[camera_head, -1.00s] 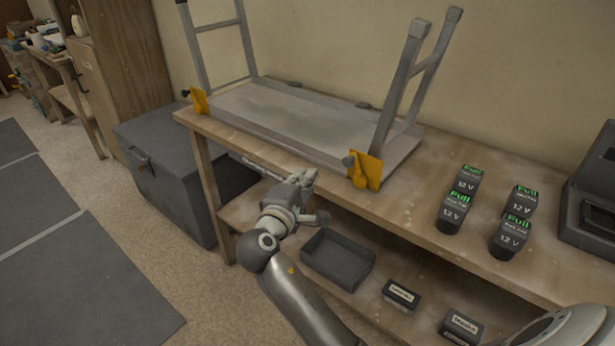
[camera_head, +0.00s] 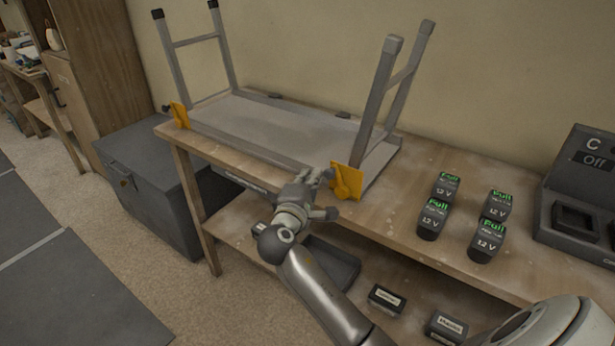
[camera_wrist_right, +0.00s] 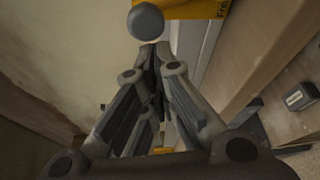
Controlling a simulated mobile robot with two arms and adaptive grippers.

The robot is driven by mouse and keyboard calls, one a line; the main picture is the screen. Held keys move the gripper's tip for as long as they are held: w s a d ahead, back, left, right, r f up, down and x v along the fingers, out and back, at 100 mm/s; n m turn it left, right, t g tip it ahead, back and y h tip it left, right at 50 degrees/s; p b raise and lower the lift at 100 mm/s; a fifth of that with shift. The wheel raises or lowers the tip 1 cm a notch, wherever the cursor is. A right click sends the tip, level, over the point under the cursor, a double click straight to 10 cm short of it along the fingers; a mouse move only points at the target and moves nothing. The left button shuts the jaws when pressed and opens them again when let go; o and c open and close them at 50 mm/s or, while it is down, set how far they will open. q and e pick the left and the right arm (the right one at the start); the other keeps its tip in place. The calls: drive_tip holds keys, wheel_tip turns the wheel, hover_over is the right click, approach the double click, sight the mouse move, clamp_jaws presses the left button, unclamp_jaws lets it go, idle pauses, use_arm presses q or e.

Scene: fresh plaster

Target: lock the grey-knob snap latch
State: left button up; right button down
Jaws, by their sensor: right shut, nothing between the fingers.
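A folding table (camera_head: 270,128) lies upside down on the workbench with its legs up. At its near right corner is a yellow latch plate (camera_head: 352,176) with a yellow lever hanging down its front. The round grey knob (camera_wrist_right: 145,21) shows in the right wrist view beside the yellow plate (camera_wrist_right: 192,9). In the head view my fingertips mostly hide this knob. My right gripper (camera_head: 326,174) is shut and empty, with its tips close to the knob; I cannot tell if they touch. It also shows in the right wrist view (camera_wrist_right: 155,52). My left gripper is out of view.
Another yellow latch plate (camera_head: 180,115) with a dark knob is at the left corner. Several 12 V batteries (camera_head: 433,219) and a charger (camera_head: 585,190) stand on the workbench (camera_head: 390,222) to the right. A tray (camera_head: 332,262) and small boxes sit on the lower shelf.

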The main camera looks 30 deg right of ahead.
sight(332, 178)
drive_tip(key=shift+s+r+m+b, duration=0.2)
drive_tip(key=shift+m+b, duration=0.1)
drive_tip(key=shift+b, duration=0.1)
drive_tip(key=shift+d+r+t, duration=0.1)
drive_tip(key=shift+t, duration=0.2)
drive_tip(key=m+b, duration=0.1)
drive_tip(key=s+m+b, duration=0.1)
drive_tip(key=shift+d+r+h+b, duration=0.2)
drive_tip(key=shift+h+b, duration=0.1)
drive_tip(key=shift+b, duration=0.1)
drive_tip(key=s+r+m, duration=0.1)
drive_tip(key=s+d+r+m, duration=0.1)
drive_tip(key=s, duration=0.1)
drive_tip(key=shift+s+d+t+h, duration=0.1)
drive_tip(key=shift+d+t+h, duration=0.05)
drive_tip(key=shift+t+h, duration=0.15)
drive_tip(key=shift+s+d, duration=0.15)
drive_tip(key=shift+s, duration=0.2)
drive_tip(key=shift+s+f, duration=0.1)
